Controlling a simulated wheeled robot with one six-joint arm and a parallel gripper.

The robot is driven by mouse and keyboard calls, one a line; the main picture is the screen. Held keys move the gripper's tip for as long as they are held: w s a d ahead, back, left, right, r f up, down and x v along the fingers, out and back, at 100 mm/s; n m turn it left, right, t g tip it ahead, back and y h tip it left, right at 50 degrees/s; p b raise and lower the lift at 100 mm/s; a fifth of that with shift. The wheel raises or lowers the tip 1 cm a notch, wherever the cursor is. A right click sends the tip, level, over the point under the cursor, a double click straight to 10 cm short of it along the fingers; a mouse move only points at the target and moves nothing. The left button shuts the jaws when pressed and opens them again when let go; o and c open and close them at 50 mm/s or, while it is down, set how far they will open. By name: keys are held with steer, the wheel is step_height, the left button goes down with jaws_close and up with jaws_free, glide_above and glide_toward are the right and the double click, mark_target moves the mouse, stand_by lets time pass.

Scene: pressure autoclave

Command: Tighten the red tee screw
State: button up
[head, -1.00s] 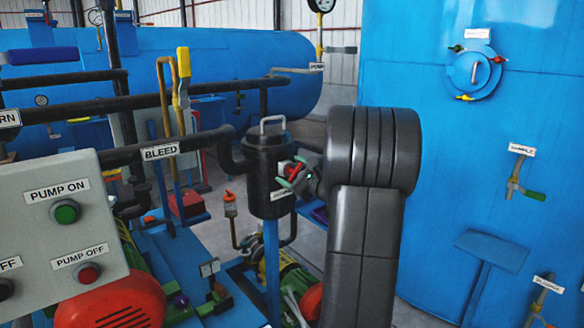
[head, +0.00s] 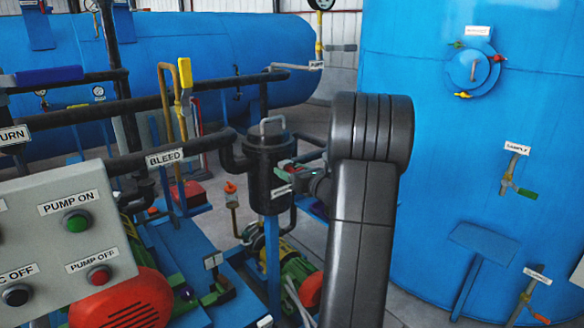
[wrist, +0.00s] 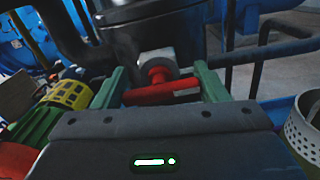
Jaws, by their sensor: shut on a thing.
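The red tee screw (wrist: 160,92) shows in the wrist view, its crossbar level and its stem running into a grey metal fitting (wrist: 156,62) on the black canister (wrist: 130,25). My gripper (wrist: 158,82) has its two green fingers at either end of the crossbar, shut on it. In the head view the canister (head: 268,178) stands at the centre with a metal handle on top. My gripper (head: 287,174) reaches its right side there, and my dark arm stands in front. The tee screw is mostly hidden there by the fingers.
A grey control box (head: 60,235) with pump buttons stands at the left. The black BLEED pipe (head: 195,147) runs to the canister. A large blue tank (head: 430,120) fills the right. A perforated light cup-like part (wrist: 303,130) is close on the right in the wrist view.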

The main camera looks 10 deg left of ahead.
steer(key=shift+m, duration=0.3)
steer(key=o, duration=1)
steer(key=shift+d, duration=0.1)
steer(key=shift+c, duration=0.2)
steer(key=b+v, duration=0.1)
steer(key=v, duration=1.2)
steer(key=shift+s+d+b, duration=0.25)
steer(key=shift+b, duration=0.1)
steer(key=p+x, duration=0.1)
steer(key=x, duration=1.3)
steer(key=shift+p, duration=0.4)
steer(key=shift+d, duration=0.15)
